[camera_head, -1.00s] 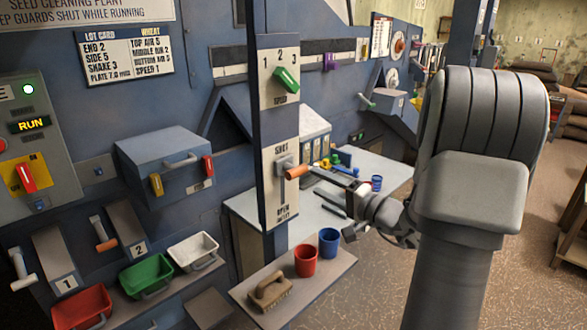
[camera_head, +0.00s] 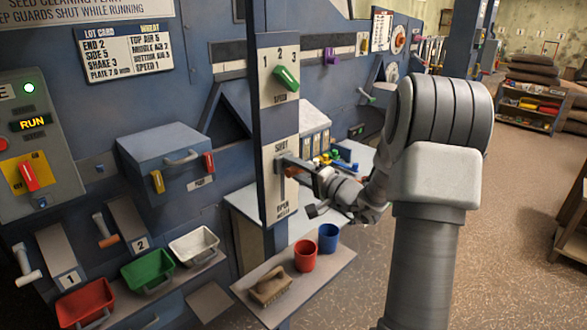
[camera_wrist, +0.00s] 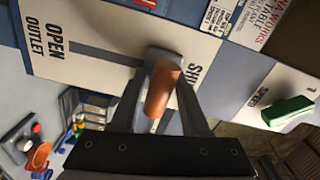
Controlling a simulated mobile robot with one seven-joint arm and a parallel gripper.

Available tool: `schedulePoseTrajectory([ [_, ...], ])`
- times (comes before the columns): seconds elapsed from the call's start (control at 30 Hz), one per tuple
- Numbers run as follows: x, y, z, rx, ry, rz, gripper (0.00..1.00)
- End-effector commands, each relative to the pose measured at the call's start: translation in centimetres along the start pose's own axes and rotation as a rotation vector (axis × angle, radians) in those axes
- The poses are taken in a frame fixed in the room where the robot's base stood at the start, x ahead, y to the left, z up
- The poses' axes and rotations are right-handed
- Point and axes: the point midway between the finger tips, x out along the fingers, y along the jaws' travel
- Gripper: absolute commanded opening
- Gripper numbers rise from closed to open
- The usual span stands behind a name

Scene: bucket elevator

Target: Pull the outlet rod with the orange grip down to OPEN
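The outlet rod's orange grip (camera_wrist: 163,90) sticks out towards my wrist camera, near the SHUT end of a white panel (camera_wrist: 95,45). In the head view the panel (camera_head: 281,200) reads SHUT above and OPEN OUTLET below; the grip (camera_head: 291,171) is at the upper, SHUT end, mostly hidden by my gripper (camera_head: 304,174). In the wrist view my gripper's two fingers are spread, one on each side of the orange grip. A gap seems to show beside it, so the fingers look open around it; contact is not clear.
A green speed knob (camera_head: 286,78) sits above on the same column. Below, a shelf (camera_head: 310,285) holds a red cup (camera_head: 305,256), a blue cup (camera_head: 328,238) and a brush (camera_head: 270,287). A table (camera_head: 245,209) with small coloured items stands behind the column.

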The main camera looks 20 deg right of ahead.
Motion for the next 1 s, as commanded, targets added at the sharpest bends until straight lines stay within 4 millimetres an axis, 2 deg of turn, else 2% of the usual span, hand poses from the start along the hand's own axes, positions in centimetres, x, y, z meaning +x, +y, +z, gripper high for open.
schedulePoseTrajectory([
  [0.03, -0.02, -0.01, 0.00, 0.000, 0.000, 0.000, 0.34],
  [0.23, -0.03, -0.02, 0.00, 0.000, 0.000, 0.000, 0.00],
  [1.0, -0.05, -0.05, -0.03, -0.003, 0.000, -0.001, 0.00],
])
